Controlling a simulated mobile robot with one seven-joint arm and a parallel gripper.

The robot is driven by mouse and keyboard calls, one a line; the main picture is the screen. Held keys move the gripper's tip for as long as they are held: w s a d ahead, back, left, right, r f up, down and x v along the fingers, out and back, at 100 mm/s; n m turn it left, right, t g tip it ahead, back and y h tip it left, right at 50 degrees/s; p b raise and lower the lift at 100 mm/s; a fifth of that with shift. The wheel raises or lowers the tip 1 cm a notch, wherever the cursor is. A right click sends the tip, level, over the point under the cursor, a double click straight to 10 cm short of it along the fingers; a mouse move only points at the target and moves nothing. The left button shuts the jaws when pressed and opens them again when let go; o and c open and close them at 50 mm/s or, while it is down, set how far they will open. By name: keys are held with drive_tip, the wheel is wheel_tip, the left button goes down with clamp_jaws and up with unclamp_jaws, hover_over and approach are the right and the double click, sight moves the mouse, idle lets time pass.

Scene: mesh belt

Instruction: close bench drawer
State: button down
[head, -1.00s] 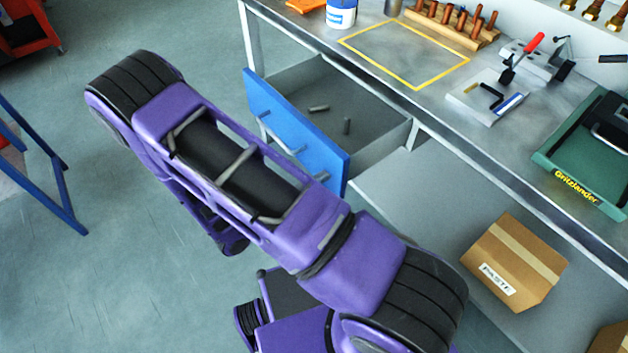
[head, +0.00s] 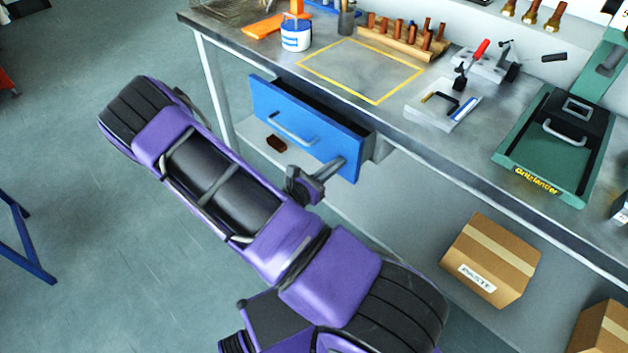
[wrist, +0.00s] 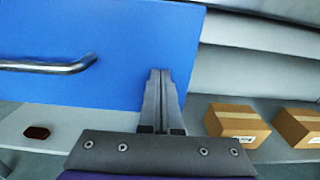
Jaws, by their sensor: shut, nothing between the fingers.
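The bench drawer (head: 300,120) has a blue front and a grey bar handle (head: 292,130). In the head view it stands only a little way out under the bench top, with a dark gap above its front. My gripper (head: 338,165) is shut and empty, with its fingertips at the lower right part of the blue front. In the wrist view the shut fingers (wrist: 161,75) point at the blue front (wrist: 110,40), right of the handle (wrist: 50,66). They look to be touching the front or very close to it.
The bench top (head: 400,140) holds a white and blue tub (head: 296,34), a wooden rack (head: 400,45) and a green machine (head: 545,150). Cardboard boxes (head: 490,260) sit on the lower shelf. A small brown block (head: 276,143) lies below the drawer. The floor at left is open.

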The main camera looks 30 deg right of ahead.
drive_tip(key=x, duration=0.8)
drive_tip(key=shift+d, duration=0.25)
drive_tip(key=shift+w+d+r, duration=0.1)
drive_tip(key=shift+r, duration=0.05)
